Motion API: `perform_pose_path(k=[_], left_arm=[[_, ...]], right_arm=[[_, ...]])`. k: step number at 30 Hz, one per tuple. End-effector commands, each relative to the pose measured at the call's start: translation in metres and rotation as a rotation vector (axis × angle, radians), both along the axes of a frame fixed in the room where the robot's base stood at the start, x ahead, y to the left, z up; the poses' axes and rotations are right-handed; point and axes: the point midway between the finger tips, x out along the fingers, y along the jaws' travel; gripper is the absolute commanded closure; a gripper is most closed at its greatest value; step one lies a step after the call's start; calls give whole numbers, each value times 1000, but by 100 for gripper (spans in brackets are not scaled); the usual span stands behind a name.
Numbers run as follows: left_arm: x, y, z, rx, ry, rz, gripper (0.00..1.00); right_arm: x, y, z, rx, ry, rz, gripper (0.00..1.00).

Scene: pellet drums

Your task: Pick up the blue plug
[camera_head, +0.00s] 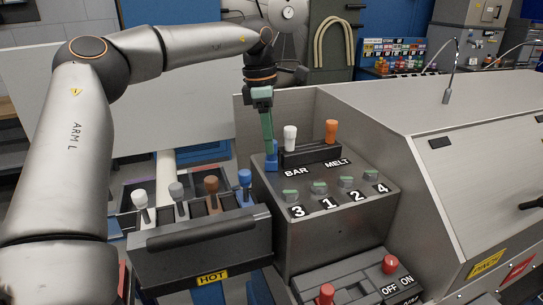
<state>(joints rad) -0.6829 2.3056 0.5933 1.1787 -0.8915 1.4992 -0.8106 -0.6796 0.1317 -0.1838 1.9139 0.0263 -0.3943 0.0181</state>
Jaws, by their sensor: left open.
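My left gripper (269,143) reaches down from above with its greenish fingers. It is open, and its tips are at a blue plug (271,161) on the left of the grey panel box. The fingers cover part of this plug, and I cannot tell whether they touch it. A white plug (290,137) and an orange plug (331,130) stand upright to its right, in a dark holder (311,155). Another blue-topped piece (245,179) stands in the dark rack marked HOT, at the right end of its row. My right gripper is not in view.
The HOT rack (205,247) also holds white, grey and brown-topped pieces. Several green knobs (319,187) sit on the sloped panel below the holder. A large metal housing (400,110) stands close on the right. Red buttons (389,264) are at the front.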

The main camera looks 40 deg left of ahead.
Motion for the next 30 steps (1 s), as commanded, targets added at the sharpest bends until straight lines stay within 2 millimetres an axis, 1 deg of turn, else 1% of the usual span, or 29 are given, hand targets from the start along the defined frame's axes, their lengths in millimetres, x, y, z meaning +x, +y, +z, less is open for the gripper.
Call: perform_pose_path(k=[1,3,6,14,17,28,29,30], left_arm=[[0,-2,-8,-2,5,-2,47],[1,-3,-18,-1,4,0,47],[2,-3,-28,-1,2,1,47],[3,-4,-31,1,1,0,47],[3,-4,-31,1,1,0,56],[3,-4,-30,1,1,0,98],[3,-4,-30,1,1,0,100],[3,-4,-30,1,1,0,100]], right_arm=[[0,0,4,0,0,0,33],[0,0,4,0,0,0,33],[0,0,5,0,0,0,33],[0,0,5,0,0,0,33],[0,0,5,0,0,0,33],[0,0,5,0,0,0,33],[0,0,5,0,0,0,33],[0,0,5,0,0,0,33]])
